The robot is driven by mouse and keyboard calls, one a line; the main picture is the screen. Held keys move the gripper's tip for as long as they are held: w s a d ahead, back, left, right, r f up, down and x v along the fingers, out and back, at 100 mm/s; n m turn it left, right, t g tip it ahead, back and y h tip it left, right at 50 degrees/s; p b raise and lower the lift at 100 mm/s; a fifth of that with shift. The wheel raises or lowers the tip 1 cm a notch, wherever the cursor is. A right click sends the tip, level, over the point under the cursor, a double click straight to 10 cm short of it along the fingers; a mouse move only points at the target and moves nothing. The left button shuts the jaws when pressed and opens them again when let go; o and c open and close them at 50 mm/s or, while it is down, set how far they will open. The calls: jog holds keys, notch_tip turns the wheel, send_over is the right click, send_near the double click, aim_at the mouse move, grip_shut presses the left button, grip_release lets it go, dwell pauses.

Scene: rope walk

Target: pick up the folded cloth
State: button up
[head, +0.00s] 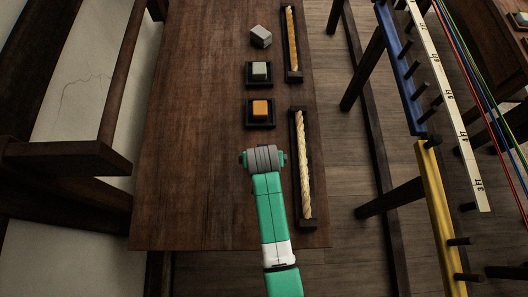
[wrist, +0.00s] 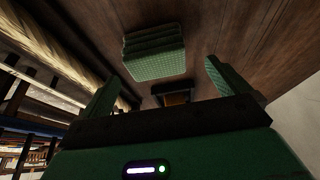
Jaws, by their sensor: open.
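The folded cloth (wrist: 153,55) is green, with stacked layers and a fine texture. In the wrist view it lies on the wooden table, ahead of my gripper (wrist: 163,72). My gripper is open, with one green finger to either side and nothing held between them. The cloth shows beyond and between the fingertips; I cannot tell how large the gap is. In the head view my arm hides both the cloth and the fingers.
Two long trays hold rope (head: 304,165) along the right edge. The table's left side is clear.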

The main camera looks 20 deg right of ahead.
jog(key=x, duration=0.2)
jog(key=b+x, duration=0.1)
jog(key=x, duration=0.3)
jog(key=shift+d, duration=0.3)
jog(key=c, duration=1.1)
jog(key=shift+r, duration=0.35)
jog(key=v, duration=0.3)
jog(key=shift+w+d+r+p, duration=0.1)
jog(key=shift+w+p, duration=0.15)
jog(key=shift+p, duration=0.1)
jog(key=s+a, duration=0.1)
jog(key=s, duration=0.4)
jog(key=s+a+p, duration=0.1)
jog(key=s+a, duration=0.1)
jog(key=s, duration=0.2)
jog(key=s+a+r, duration=0.1)
jog(key=s, duration=0.4)
jog(key=shift+s+a+r+p, duration=0.1)
jog(key=shift+s+a+p, duration=0.25)
jog(key=shift+a+p, duration=0.05)
